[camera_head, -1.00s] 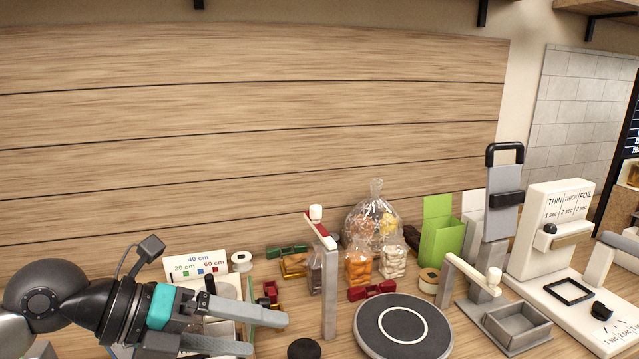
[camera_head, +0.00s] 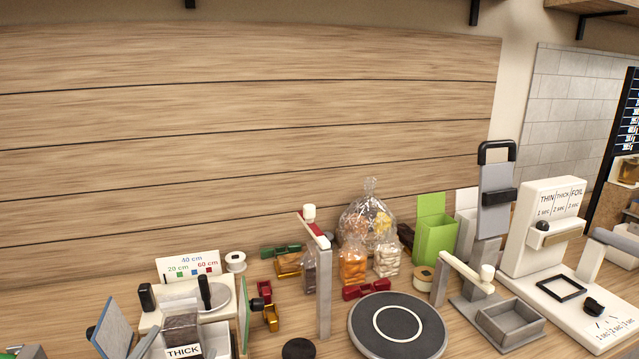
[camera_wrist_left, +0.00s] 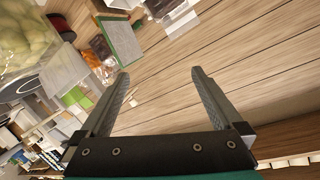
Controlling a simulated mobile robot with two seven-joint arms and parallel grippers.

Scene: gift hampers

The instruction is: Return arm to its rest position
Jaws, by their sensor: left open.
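My left gripper (camera_wrist_left: 162,76) shows in the left wrist view with its two dark fingers spread wide and nothing between them. Behind the fingers lies wooden planking, with tabletop items along the left side of the picture. In the head view the left arm no longer shows over the table. My right gripper is in neither view.
The table holds a round black turntable (camera_head: 357,334), a white sealer (camera_head: 540,225), a green bag (camera_head: 434,240), a clear wrapped bag (camera_head: 367,222), a grey post (camera_head: 325,290) and a length sign (camera_head: 188,266). A box marked THICK (camera_head: 182,330) stands at lower left.

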